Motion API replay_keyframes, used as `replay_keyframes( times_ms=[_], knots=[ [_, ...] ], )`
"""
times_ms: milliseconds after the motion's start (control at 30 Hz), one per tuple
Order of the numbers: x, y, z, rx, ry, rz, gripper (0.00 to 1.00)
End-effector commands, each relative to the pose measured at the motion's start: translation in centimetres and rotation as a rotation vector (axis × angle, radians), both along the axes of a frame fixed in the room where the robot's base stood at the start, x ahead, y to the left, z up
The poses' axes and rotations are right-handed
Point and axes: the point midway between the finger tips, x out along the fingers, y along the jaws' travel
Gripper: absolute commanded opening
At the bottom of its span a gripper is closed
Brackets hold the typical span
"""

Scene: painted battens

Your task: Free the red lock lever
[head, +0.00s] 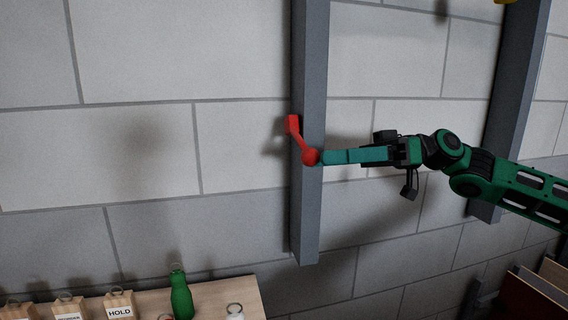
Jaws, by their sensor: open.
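The red lock lever (302,142) is on the grey upright batten (308,210) against the block wall. Its round red knob is at the lower right and its arm slants up to a red block at the batten's left edge. My gripper (325,157) reaches in from the right, with its teal fingers pointing left at the knob. The fingertips are at or very near the knob; I cannot tell whether they touch it. The fingers overlap in this view, so the gap between them is hidden.
A wooden table (252,294) at the lower left holds a green bottle (181,294), a block marked HOLD (120,304) and other ringed blocks. A second grey batten (512,90) stands at right behind my arm. Boards (535,290) lean at the lower right. The wall left of the lever is clear.

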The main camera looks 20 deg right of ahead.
Motion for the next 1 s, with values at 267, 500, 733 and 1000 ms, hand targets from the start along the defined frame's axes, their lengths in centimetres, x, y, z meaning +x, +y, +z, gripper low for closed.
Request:
replay_keyframes(
  times_ms=[267,500,733,1000],
  knots=[
    [-0.1,5.2,0.0,-0.002,0.0,0.003,0.47],
    [0.0,7.8,0.0,-0.002,0.0,0.001,0.47],
    [0.0,8.3,0.0,0.0,-0.001,-0.001,0.47],
    [0.0,8.3,0.0,0.0,-0.001,-0.001,0.2]
  ],
)
